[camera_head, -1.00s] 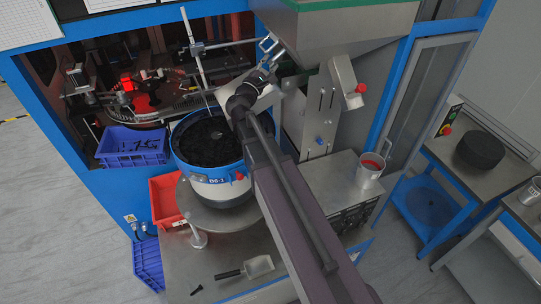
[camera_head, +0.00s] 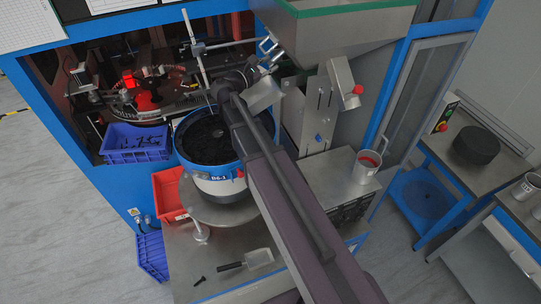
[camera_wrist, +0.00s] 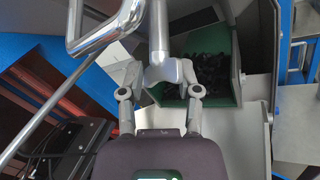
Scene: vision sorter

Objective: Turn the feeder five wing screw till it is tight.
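My gripper (camera_wrist: 163,80) reaches into the top of the machine in the wrist view, with its two fingers spread apart. A shiny metal piece with a widened, wing-like lower end (camera_wrist: 166,72) shows between the fingertips, under a vertical rod; it looks like the wing screw. The fingers stand on either side of it; whether they touch it is unclear. In the head view my arm covers most of this spot and the screw cannot be made out. The blue-and-white bowl feeder (camera_head: 217,178) stands below and left of my arm.
Bent chrome tubing (camera_wrist: 105,38) passes close to my left finger. A green-lined hopper with dark parts (camera_wrist: 236,65) lies behind the fingers. In the head view a thin upright rod (camera_head: 196,50) stands beside the arm. A red-lined cup (camera_head: 366,166) and a scoop (camera_head: 258,258) rest on the steel tops.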

